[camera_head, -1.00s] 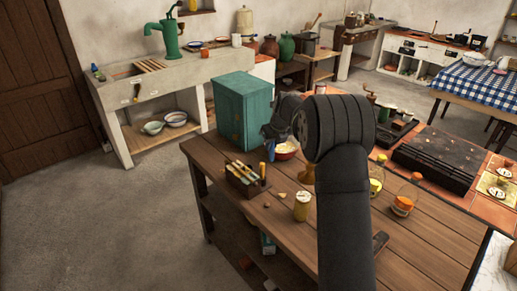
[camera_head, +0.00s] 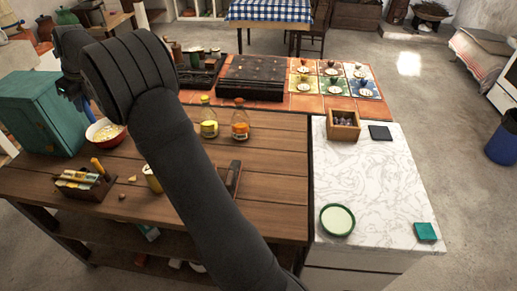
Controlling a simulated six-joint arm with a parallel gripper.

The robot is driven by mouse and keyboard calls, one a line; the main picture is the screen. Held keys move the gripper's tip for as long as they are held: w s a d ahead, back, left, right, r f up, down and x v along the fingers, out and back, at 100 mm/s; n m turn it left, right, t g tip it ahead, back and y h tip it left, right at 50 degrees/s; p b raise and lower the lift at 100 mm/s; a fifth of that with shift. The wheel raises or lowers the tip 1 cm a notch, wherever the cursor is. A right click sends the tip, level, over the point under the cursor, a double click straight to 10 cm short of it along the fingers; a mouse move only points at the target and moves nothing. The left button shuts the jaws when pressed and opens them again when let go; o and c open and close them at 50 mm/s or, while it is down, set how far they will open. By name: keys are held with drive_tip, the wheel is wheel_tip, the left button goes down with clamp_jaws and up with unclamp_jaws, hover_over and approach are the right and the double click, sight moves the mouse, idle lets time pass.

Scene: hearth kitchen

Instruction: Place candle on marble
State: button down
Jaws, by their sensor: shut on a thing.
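My gripper (camera_head: 76,92) is at the far left, in front of the right edge of the teal cabinet and above the wooden table. It is small, dark and partly hidden by my own arm. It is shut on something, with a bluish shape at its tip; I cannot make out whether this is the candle. I cannot single out a candle elsewhere with certainty. The white, grey-veined marble top (camera_head: 372,185) is on the right, well apart from my gripper.
On the marble are a wooden box (camera_head: 343,125), a dark square (camera_head: 380,132), a green-rimmed round dish (camera_head: 337,220) and a teal block (camera_head: 426,232). Its middle is clear. Bottles (camera_head: 240,123), a red-rimmed bowl (camera_head: 104,132) and a tool box (camera_head: 84,187) stand on the wooden table.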

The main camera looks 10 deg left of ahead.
drive_tip(key=w+d+m+t, duration=0.1)
drive_tip(key=w+d+m, duration=0.1)
drive_tip(key=w+d, duration=0.9)
drive_tip(key=w+d+m, duration=0.2)
drive_tip(key=w+d, duration=0.6)
drive_tip(key=d, duration=0.8)
drive_tip(key=w+d+m+t+h, duration=0.25)
drive_tip(key=d+m, duration=0.25)
drive_tip(key=d, duration=2.8)
drive_tip(key=s+d+m, duration=0.2)
drive_tip(key=s+d, duration=0.3)
drive_tip(key=d, duration=0.8)
drive_tip(key=s+d+m, duration=0.2)
drive_tip(key=s+d, duration=0.3)
drive_tip(key=d, duration=0.8)
drive_tip(key=s+d+m+h, duration=0.3)
drive_tip(key=s+d+m, duration=0.2)
drive_tip(key=s+d, duration=1.45)
wheel_tip(320, 180, down, 11)
drive_tip(key=s+a, duration=0.1)
drive_tip(key=s, duration=0.1)
drive_tip(key=shift+w+a+f, duration=0.6)
drive_tip(key=shift+w+f, duration=1.2)
drive_tip(key=shift+f, duration=0.1)
drive_tip(key=shift+w+a+f, duration=0.55)
drive_tip(key=shift+w+f, duration=1.2)
drive_tip(key=shift+f, duration=0.15)
drive_tip(key=shift+w+a+f, duration=0.6)
drive_tip(key=shift+w+f, duration=1.2)
drive_tip(key=shift+f, duration=0.1)
